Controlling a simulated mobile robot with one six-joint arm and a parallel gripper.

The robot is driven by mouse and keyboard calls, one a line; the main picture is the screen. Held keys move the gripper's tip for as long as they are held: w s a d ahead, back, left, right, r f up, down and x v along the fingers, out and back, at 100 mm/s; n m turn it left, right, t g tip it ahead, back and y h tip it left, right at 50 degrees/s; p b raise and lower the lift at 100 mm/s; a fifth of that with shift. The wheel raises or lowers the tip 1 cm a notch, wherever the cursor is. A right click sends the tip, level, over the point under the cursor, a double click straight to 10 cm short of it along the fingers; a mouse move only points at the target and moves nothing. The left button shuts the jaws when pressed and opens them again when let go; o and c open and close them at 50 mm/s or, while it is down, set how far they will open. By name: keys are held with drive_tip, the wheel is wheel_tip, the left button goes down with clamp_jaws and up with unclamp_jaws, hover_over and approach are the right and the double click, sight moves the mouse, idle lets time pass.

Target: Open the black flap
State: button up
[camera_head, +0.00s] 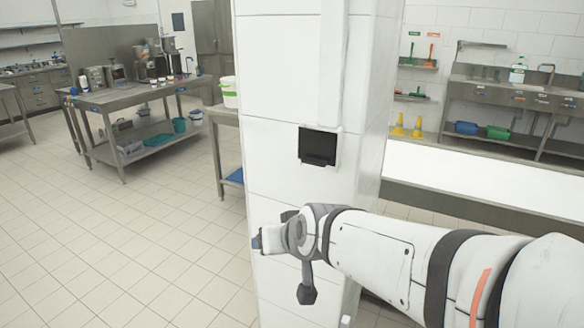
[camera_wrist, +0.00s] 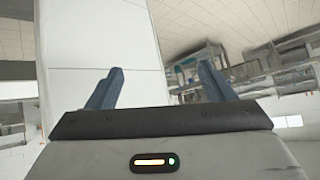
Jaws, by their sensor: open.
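The black flap (camera_head: 318,146) is a small dark rectangle set in the front face of a white tiled pillar, below a vertical white conduit. It looks closed, with a ledge along its lower part. My gripper (camera_head: 262,240) is below and to the left of the flap in the head view, in front of the pillar and apart from the flap. In the wrist view my gripper (camera_wrist: 160,84) has its two blue fingers spread apart with nothing between them. The flap is not visible in the wrist view.
The white pillar (camera_head: 278,95) stands close in front of me. A steel table (camera_head: 140,95) with cups and machines is at the back left. A white bucket (camera_head: 229,92) stands on a table beside the pillar. A sink counter (camera_head: 510,100) is at the right. The tiled floor at left is clear.

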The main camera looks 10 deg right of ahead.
drive_tip(key=w+a+r+t, duration=0.2)
drive_tip(key=w, duration=0.2)
drive_tip(key=m+t+h+b, duration=0.35)
drive_tip(key=m+h, duration=0.55)
drive_tip(key=h, duration=0.4)
approach(313, 164)
drive_tip(key=w, duration=0.1)
drive_tip(key=shift+n, duration=0.3)
drive_tip(key=x, duration=0.7)
drive_tip(key=shift+w+d, duration=0.1)
drive_tip(key=shift+d, duration=0.2)
